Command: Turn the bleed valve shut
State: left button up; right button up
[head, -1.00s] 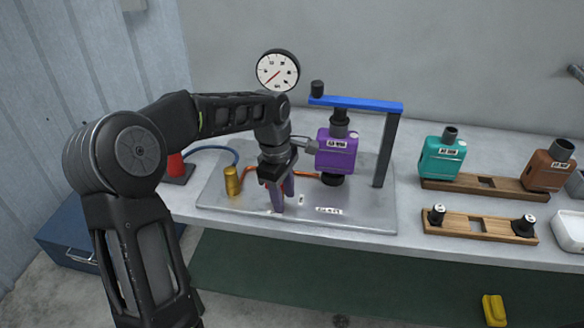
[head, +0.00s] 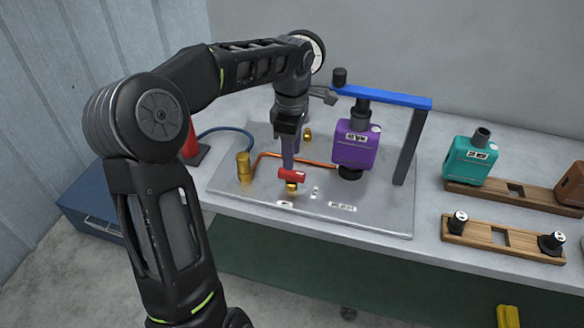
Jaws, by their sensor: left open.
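The bleed valve appears to be the small brass fitting with a red handle (head: 291,176) near the front of the grey base plate (head: 390,221). Its handle lies roughly crosswise, left to right in the picture. My left gripper (head: 288,165) points down just behind and above the handle. Its jaws are open, with no object seen between them. The fingers overlap in this view, and I cannot tell whether they touch the handle. A purple muffler (head: 355,149) stands under the blue clamp bar (head: 383,97). My right gripper is out of view.
A copper pipe (head: 320,163) runs behind the valve, with a brass cylinder (head: 244,167) to its left. My arm partly covers the pressure gauge (head: 318,50). A teal muffler (head: 470,157) and wooden racks (head: 500,239) stand at right. A red cone (head: 191,143) is at left.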

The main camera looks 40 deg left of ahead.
aim_at(292, 176)
pick_arm(q)
notch_tip(292, 176, down, 6)
jog(key=shift+p, duration=0.35)
jog(key=shift+c, duration=0.3)
grip_shut()
